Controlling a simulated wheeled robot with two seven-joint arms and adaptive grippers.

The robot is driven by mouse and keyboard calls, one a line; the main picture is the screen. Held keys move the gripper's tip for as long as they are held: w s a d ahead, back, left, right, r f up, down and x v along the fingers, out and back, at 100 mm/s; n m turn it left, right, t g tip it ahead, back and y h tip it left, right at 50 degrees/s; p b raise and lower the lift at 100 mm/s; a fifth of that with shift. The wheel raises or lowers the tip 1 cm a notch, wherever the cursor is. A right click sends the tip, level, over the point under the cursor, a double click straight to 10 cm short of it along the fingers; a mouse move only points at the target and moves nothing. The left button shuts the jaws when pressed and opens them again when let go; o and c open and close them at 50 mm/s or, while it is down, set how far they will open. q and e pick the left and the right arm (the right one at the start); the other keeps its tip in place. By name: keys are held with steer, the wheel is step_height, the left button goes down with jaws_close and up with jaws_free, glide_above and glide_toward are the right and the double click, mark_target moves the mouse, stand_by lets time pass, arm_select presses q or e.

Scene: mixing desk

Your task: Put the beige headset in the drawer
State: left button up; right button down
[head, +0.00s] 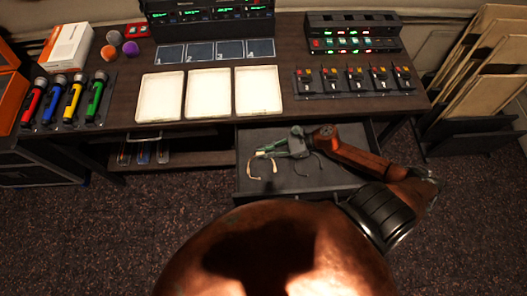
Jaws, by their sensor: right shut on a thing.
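The beige headset (261,165) is a thin, pale curved band in the head view. It is over the left part of the open drawer (318,181), near its left wall. My right gripper (267,153) reaches in from the right and is shut on the headset. I cannot tell whether the headset touches the drawer floor. The drawer is dark and pulled out under the desk; my right arm hides part of its right side. My left gripper is not in view.
A dark, thin curved item (311,166) shows in the drawer beside my gripper. Above it, the desk (217,127) holds three white trays (208,94), several coloured flashlights (73,99) at left, and a row of switches (355,80) at right. Folders (490,60) stand at far right.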

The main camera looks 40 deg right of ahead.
stand_by(0.3)
steer(key=c, duration=1.8)
jaws_free()
steer(key=shift+c, duration=0.2)
steer(key=shift+o, duration=0.5)
steer(key=shift+o, duration=1.4)
steer(key=shift+p+v, duration=0.65)
steer(key=shift+v, duration=2.85)
